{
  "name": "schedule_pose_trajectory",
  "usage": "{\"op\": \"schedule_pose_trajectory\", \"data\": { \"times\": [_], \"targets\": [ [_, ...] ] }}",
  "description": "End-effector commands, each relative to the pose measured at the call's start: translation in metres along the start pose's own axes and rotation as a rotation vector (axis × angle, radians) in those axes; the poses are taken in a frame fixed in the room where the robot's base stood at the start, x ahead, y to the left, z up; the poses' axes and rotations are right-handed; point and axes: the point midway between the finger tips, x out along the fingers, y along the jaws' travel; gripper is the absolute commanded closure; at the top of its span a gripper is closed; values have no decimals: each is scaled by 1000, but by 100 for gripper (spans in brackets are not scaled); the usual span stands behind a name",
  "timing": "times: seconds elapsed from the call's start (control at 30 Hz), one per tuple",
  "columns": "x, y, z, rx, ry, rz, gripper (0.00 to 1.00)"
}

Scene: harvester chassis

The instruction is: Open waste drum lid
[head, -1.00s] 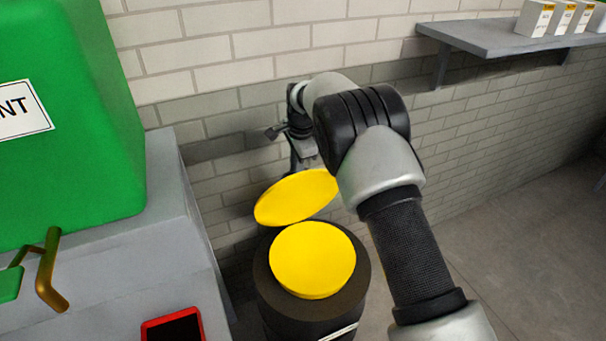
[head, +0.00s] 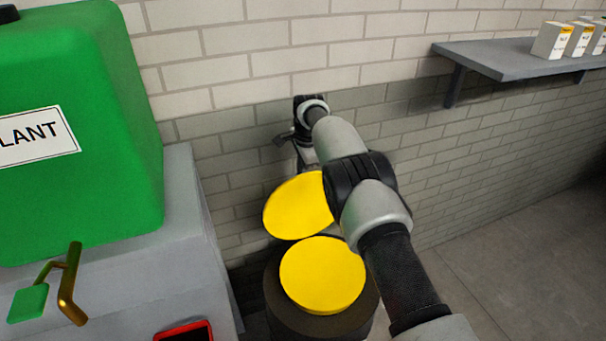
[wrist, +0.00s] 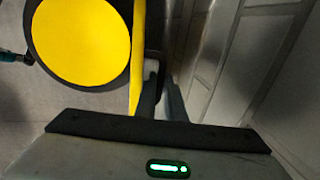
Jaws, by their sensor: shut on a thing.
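The waste drum (head: 275,305) is dark, with a round yellow disc (head: 322,272) on its top, in the lower middle of the head view. Its yellow lid (head: 298,205) stands tilted up at the back, clear of the disc, its right edge hidden by my arm. In the wrist view the lid (wrist: 137,60) shows nearly edge-on, beside the disc (wrist: 82,38). My gripper (wrist: 158,95) is shut on the lid's edge. In the head view it is behind the lid, its fingertips mostly hidden.
A grey cabinet (head: 180,230) with a green tank (head: 85,140) and a brass lever (head: 70,285) stands at left. A brick wall (head: 250,110) is close behind the drum. A shelf (head: 500,60) with white boxes hangs at upper right. Floor at right is clear.

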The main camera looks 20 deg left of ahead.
Motion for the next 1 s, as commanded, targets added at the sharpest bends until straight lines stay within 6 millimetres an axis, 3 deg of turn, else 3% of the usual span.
{"op": "schedule_pose_trajectory", "data": {
  "times": [0.3,0.33,0.43,0.77,1.0],
  "targets": [
    [7,5,2,0,-5,15,100],
    [7,5,2,0,-5,15,86],
    [6,4,2,0,-4,12,72],
    [-1,1,0,0,-1,4,72],
    [-39,0,0,1,-1,0,72]
  ]
}}
